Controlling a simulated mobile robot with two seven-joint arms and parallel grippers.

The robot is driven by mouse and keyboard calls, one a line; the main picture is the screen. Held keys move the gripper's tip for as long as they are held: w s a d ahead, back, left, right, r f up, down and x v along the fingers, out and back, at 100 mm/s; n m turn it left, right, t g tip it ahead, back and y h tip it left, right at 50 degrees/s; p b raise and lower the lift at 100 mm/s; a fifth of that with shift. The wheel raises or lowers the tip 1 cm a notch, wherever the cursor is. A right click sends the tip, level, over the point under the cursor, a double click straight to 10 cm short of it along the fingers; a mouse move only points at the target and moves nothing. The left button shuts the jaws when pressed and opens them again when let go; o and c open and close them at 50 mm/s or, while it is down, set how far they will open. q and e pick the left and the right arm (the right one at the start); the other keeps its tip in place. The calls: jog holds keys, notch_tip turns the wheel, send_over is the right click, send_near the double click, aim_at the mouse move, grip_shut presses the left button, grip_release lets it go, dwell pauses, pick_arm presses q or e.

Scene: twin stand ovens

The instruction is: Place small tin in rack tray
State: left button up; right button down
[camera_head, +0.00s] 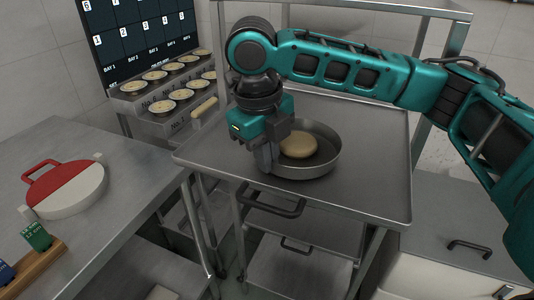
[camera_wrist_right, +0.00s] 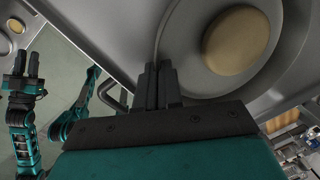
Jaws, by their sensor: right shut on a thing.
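The small tin (camera_head: 325,160) is a round grey metal pan with a pale dough disc (camera_head: 298,146) in it. It is over the rack tray (camera_head: 375,185), near its front left; I cannot tell whether it touches the tray. My right gripper (camera_head: 268,158) is shut on the tin's left rim, pointing down. In the right wrist view the fingers (camera_wrist_right: 158,85) pinch the tin wall, with the dough (camera_wrist_right: 236,40) beside them. My left gripper (camera_wrist_right: 24,65) shows only in the right wrist view, away from the tin, its two fingers apart and empty.
A stepped stand with several filled tins (camera_head: 170,95) and a dark bay board (camera_head: 140,35) are behind left. A steel table at left holds a red and white round board (camera_head: 65,188) and a wooden block with coloured tags (camera_head: 35,265). The tray's right side is clear.

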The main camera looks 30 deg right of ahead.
jog(key=c, duration=1.3)
grip_release()
jog(key=r, duration=0.4)
jog(key=a+r, duration=0.1)
jog(key=r, duration=0.7)
jog(key=shift+s+a, duration=0.3)
